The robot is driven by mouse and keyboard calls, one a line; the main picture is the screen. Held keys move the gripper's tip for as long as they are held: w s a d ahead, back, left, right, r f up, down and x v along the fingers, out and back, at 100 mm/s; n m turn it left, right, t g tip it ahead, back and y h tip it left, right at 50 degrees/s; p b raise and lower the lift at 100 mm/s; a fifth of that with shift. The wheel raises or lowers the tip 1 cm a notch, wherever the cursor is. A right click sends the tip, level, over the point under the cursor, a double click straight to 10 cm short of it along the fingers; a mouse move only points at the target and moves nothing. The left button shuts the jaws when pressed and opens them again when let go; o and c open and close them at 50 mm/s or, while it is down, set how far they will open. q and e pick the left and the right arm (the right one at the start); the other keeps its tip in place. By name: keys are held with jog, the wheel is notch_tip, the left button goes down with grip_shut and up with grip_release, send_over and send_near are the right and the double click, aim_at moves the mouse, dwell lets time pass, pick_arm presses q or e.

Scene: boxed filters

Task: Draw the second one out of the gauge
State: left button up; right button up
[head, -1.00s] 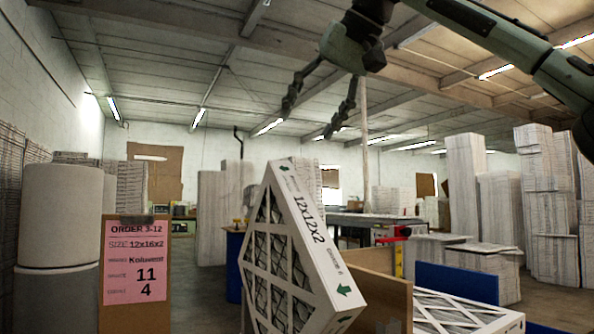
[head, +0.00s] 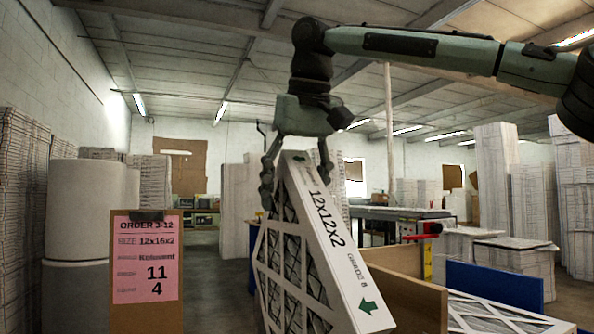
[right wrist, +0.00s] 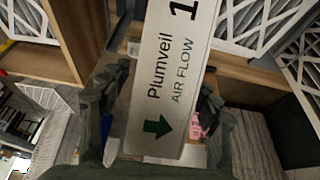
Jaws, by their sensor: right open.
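A white-framed pleated filter (head: 335,250) marked 12x12x2 stands tilted in the head view, its lower end cut off by the picture's edge. My right gripper (head: 297,166) points down over its top end, open, with one finger on each side of the frame. In the right wrist view the printed edge of this filter (right wrist: 165,85), with "Plumveil", "AIR FLOW" and a green arrow, lies between the fingers (right wrist: 157,122). I cannot tell whether they touch it. Wooden panels (head: 408,296), perhaps the gauge, stand right of the filter. My left gripper is not in view.
A pink order card (head: 147,257) on a brown board stands at left, before white cylinders (head: 72,235). Another filter (head: 500,318) lies at lower right by a blue panel (head: 495,284). A red and yellow fixture (head: 424,232) stands behind the wood.

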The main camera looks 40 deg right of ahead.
aim_at(293, 152)
jog(key=shift+x, duration=0.8)
jog(key=shift+d, duration=0.1)
jog(key=shift+c, duration=0.6)
jog(key=shift+r, duration=0.1)
grip_shut()
jog(key=shift+r, duration=3.95)
